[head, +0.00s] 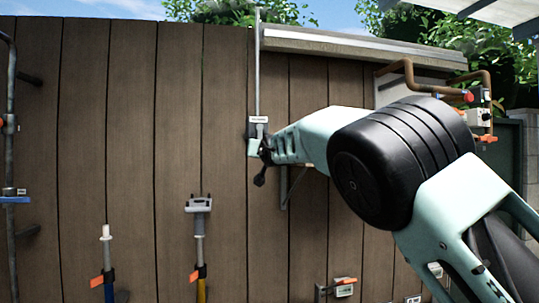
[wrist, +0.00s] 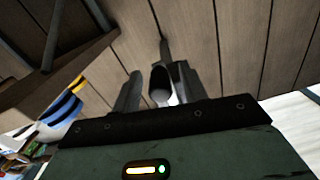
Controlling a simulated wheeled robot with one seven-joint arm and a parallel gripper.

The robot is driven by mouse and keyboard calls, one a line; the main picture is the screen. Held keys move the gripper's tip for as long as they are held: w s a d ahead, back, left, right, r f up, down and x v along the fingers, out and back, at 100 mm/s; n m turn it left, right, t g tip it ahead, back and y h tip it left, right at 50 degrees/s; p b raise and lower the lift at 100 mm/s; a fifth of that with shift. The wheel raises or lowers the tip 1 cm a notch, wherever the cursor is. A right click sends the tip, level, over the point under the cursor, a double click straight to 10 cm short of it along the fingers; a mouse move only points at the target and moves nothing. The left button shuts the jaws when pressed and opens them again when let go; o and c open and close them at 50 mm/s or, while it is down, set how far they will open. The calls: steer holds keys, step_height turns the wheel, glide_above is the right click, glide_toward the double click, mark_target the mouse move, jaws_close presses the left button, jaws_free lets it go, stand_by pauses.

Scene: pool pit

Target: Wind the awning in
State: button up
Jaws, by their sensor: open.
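The awning (head: 365,46) is a long pale housing fixed along the top of the brown plank wall. A thin upright rod (head: 257,62) runs down from its left end to a small white labelled box (head: 258,124) on the wall. My gripper (head: 262,172) is at this box, just below and partly beside it. In the wrist view my gripper (wrist: 156,88) has its dark fingers apart, with a dark round-ended grip (wrist: 161,86), likely the crank handle, between them. I cannot tell whether either finger touches it. The crank's arm is mostly hidden by my gripper.
A grey-headed pole (head: 199,206) and a white-tipped pole (head: 106,235) stand at the wall, lower left. Copper pipes with a red knob (head: 468,97) are on the right. A dark upright pipe (head: 11,100) runs along the left edge.

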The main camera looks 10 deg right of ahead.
steer(key=s+b, duration=0.8)
steer(key=s, duration=0.8)
steer(key=shift+d+b, duration=0.3)
